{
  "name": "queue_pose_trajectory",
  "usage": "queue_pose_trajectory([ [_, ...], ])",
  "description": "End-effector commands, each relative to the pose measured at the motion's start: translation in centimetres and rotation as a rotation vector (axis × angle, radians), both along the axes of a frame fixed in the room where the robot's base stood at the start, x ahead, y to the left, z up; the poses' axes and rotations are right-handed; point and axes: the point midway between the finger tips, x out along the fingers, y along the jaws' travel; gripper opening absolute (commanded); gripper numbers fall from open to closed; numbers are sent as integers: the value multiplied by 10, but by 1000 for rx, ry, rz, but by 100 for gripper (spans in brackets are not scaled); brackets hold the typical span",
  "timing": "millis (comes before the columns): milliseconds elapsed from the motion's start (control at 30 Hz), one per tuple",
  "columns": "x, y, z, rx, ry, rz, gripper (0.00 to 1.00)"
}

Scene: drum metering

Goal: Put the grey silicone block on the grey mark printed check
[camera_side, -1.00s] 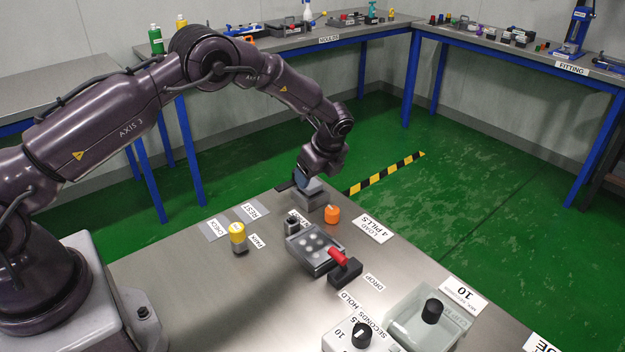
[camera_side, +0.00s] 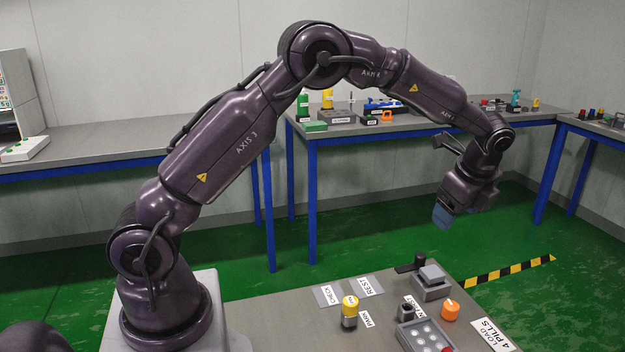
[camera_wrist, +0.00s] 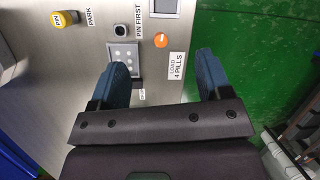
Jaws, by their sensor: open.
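A light grey block (camera_side: 432,274), which looks like the silicone block, sits on a darker grey base at the back of the bench. Part of a grey square piece (camera_wrist: 163,4) shows at the wrist view's top edge. The grey mark printed CHECK (camera_side: 328,296) lies flat and bare left of it, beside the grey REST mark (camera_side: 366,287). My gripper (camera_side: 443,216) is raised well above the bench, beyond the block. In the wrist view its blue fingers (camera_wrist: 162,80) are wide apart with nothing between them.
A yellow-capped pin (camera_side: 349,311) stands near the PARK label. An orange knob (camera_side: 450,310), a small dark socket (camera_side: 406,312) and a tray with pale round spots (camera_side: 425,338) are at the right. The LOAD 4 PILLS label (camera_side: 495,335) lies by the edge. Bare bench lies left of CHECK.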

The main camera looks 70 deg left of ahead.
Motion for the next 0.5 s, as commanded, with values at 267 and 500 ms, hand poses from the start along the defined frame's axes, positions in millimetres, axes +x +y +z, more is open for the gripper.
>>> queue_pose_trajectory([
  [267, -99, -11, 108, -191, -263, 428, 72],
  [500, -201, -22, 144, -386, -438, 793, 72],
])
